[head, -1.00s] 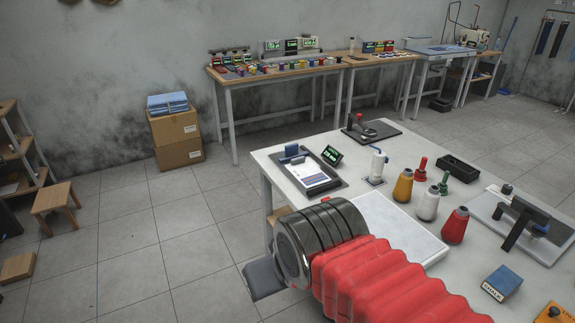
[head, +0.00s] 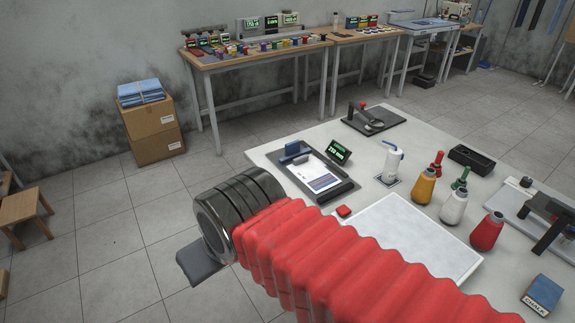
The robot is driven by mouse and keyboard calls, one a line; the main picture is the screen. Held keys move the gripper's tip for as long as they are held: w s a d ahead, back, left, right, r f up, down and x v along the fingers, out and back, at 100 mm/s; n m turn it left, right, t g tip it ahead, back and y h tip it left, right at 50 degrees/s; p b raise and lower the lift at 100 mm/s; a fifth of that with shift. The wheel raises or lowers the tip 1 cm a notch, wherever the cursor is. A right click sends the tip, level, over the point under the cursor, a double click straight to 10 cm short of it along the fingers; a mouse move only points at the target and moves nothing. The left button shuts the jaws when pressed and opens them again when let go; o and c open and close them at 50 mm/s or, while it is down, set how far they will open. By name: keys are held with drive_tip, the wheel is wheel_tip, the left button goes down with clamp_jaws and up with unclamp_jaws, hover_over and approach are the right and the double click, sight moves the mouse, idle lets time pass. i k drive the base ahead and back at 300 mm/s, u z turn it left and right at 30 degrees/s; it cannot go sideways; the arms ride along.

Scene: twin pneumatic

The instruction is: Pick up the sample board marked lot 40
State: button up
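No marking reading lot 40 is legible. A dark tray (head: 345,191) on the near white table holds a white sheet (head: 310,172) with a striped colour block. I cannot tell whether this is the sample board. A small green-lit display (head: 339,152) stands behind it. My red bellows-covered arm crosses the foreground and ends in a black ribbed collar. Only a dark grey plate of my gripper (head: 200,264) shows, beyond the table's left edge and over the floor. Its fingers are mostly hidden, so I cannot tell whether it is open or holding anything.
The white table (head: 400,140) carries a pale flat panel (head: 425,235), thread cones (head: 453,207), a black tray (head: 471,159) and a chalk box (head: 543,294). A far bench (head: 220,62) holds spools and displays. Cartons (head: 155,130) stand at left. Floor between is clear.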

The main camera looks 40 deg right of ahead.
sight(316, 178)
drive_tip(key=u, duration=0.25)
drive_tip(key=i, duration=1.05)
drive_tip(key=u, duration=0.25)
